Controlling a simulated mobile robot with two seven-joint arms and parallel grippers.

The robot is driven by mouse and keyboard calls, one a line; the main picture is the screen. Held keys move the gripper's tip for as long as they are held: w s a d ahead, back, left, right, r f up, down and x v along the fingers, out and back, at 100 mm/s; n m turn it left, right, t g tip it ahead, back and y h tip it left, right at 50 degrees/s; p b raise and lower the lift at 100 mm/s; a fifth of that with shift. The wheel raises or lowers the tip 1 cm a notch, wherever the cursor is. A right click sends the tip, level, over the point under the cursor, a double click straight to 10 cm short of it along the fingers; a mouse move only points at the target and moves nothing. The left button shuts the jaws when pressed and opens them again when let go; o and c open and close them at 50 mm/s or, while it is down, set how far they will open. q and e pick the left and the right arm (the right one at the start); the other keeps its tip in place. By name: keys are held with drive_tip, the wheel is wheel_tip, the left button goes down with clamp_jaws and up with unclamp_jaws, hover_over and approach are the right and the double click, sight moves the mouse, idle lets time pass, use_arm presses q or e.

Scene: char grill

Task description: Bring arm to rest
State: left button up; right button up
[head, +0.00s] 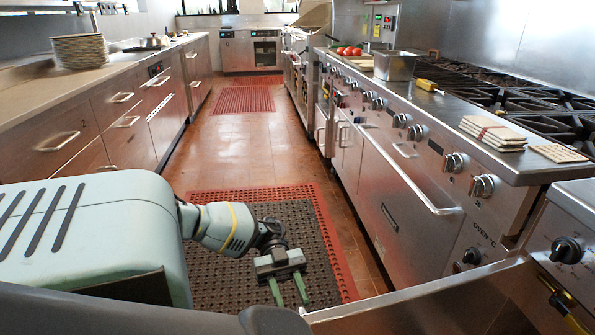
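My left gripper (290,298) hangs in the lower middle of the head view, above the dark floor mat. Its two green fingers point downward and stand apart, with nothing seen between them. The pale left arm reaches in from the left, and its wrist bends down toward the gripper. My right gripper does not show in this view.
Steel stoves with knobs and a long handle (415,185) line the right side. Sandwich-like slabs (492,133), a metal pan (395,66) and tomatoes (350,50) rest on top. Drawers (125,110) and stacked plates (80,51) are at left. The aisle floor (235,140) is clear.

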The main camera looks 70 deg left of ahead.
use_arm(q)
drive_tip(key=shift+w+a, duration=0.1)
drive_tip(key=shift+a, duration=0.6)
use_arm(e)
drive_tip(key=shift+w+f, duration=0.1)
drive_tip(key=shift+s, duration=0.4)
use_arm(q)
drive_tip(key=shift+a, duration=0.1)
